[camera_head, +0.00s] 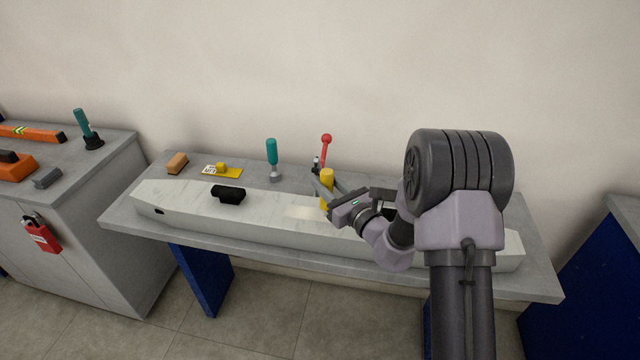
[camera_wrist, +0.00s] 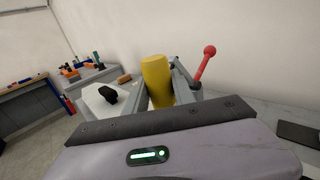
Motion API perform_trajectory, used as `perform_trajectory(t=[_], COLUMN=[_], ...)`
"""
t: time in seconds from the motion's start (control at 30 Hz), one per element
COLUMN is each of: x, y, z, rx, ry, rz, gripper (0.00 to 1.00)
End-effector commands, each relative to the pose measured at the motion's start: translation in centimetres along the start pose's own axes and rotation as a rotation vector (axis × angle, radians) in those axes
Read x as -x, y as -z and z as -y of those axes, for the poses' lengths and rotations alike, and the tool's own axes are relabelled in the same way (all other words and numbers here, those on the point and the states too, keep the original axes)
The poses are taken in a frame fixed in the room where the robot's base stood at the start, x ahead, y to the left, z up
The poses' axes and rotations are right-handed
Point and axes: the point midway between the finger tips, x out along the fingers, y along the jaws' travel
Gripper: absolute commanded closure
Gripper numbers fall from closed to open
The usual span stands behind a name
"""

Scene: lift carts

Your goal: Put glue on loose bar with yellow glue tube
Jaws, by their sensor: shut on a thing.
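The yellow glue tube (camera_head: 327,178) is held upright between the fingers of my gripper (camera_head: 322,188). It also shows in the wrist view (camera_wrist: 157,80), between the two fingers (camera_wrist: 163,95). My gripper is shut on it. The long pale bar (camera_head: 260,216) lies along the workbench, and the tube is over its middle part. A lighter, glossy patch (camera_head: 302,212) shows on the bar's top just left of the tube. I cannot tell whether the tube's lower end touches the bar; my gripper and arm hide part of it. My arm also covers the bar's right part.
A black block (camera_head: 228,195) sits on the bar's left part. Behind the bar stand a brown block (camera_head: 177,163), a yellow item with a label (camera_head: 222,170), a teal-handled tool (camera_head: 272,156) and a red-knobbed lever (camera_head: 325,147). A grey cabinet (camera_head: 75,200) with tools stands left.

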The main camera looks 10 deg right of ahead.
Motion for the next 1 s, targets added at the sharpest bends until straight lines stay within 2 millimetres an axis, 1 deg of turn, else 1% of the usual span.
perform_trajectory(t=[0.47, 0.7, 0.93, 1.0], x=[2.0, 3.0, 3.1, 3.1], y=[-0.2, 0.1, 0.0, -0.3], z=[2.1, 3.0, 3.0, 3.0], rx=[0.000, -0.001, -0.001, -0.001], ry=[0.002, 0.001, -0.001, -0.001], rz=[-0.001, -0.001, -0.002, -0.002], gripper=[1.00, 1.00, 1.00, 1.00])
